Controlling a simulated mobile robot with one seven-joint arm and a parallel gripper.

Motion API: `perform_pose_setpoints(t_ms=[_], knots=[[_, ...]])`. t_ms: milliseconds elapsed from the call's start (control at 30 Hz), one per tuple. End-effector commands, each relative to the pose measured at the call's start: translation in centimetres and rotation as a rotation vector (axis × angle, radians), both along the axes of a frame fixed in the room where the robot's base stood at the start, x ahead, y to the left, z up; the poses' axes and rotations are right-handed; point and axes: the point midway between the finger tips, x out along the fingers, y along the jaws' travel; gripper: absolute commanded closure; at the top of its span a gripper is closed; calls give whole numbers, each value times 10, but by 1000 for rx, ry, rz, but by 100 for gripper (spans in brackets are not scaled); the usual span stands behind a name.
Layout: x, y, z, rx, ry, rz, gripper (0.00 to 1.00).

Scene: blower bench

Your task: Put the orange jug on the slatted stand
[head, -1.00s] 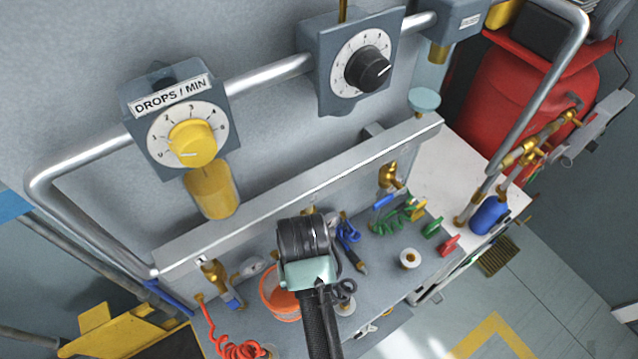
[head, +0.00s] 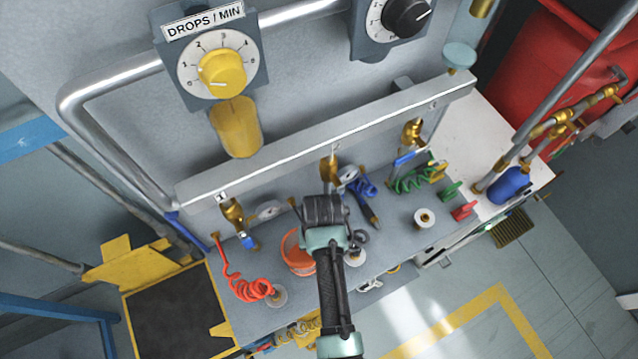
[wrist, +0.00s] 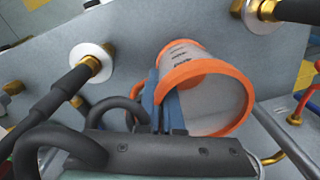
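The orange jug (head: 298,256) is near the front of the grey bench, partly hidden behind my gripper (head: 322,212). In the wrist view the jug (wrist: 205,85) has a pale see-through wall with dark markings and a thick orange rim, its mouth turned towards the camera. My gripper's blue-grey fingers (wrist: 165,105) are close together at the left side of the rim, overlapping it. I cannot tell whether they press on the wall. A small brown slatted piece (head: 512,231), apparently the slatted stand, is low at the right, beyond the bench end.
A red coiled hose (head: 243,285) is left of the jug. Brass valves (head: 330,172) line the bench back. A white spool (head: 424,218), green coil (head: 412,180) and blue bottle (head: 509,185) are to the right. A yellow-framed step (head: 180,315) is at the left.

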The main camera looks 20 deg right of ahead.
Motion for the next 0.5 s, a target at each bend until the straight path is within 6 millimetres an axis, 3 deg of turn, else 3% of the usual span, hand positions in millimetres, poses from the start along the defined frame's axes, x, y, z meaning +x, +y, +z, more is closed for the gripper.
perform_pose_setpoints(t_ms=[67, 233, 500], knots=[[0, 0, -3, 0, 0, 0, 100], [0, 0, -2, 0, 0, 0, 68], [0, 0, -2, 0, 0, 0, 67]])
